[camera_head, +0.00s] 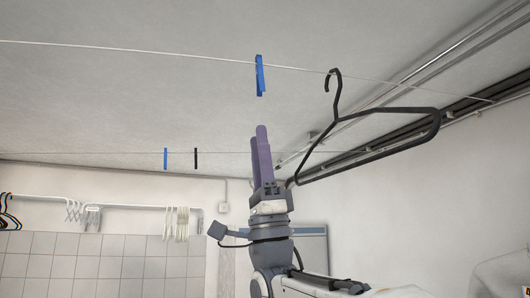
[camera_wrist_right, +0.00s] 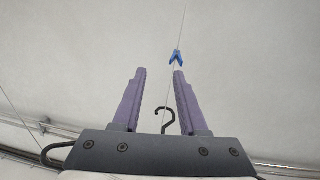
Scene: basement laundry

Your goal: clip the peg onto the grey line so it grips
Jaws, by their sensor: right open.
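A blue peg (camera_head: 260,76) is on the near pale line (camera_head: 150,50), hanging below it with its top just over the line. In the right wrist view the blue peg (camera_wrist_right: 178,57) sits on the line, just past the tip of the right-hand finger. My right gripper (camera_head: 262,130) points up below the peg, with a gap between them. In the right wrist view my right gripper (camera_wrist_right: 159,72) has its purple fingers apart, with nothing held between them. I cannot tell how firmly the peg grips. My left gripper is out of view.
A black hanger (camera_head: 385,112) hangs on the near line, right of my gripper. A farther line carries another blue peg (camera_head: 165,158) and a black peg (camera_head: 196,158). Pipes (camera_head: 400,95) run along the ceiling at right. White hangers (camera_head: 176,224) hang on a wall rail.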

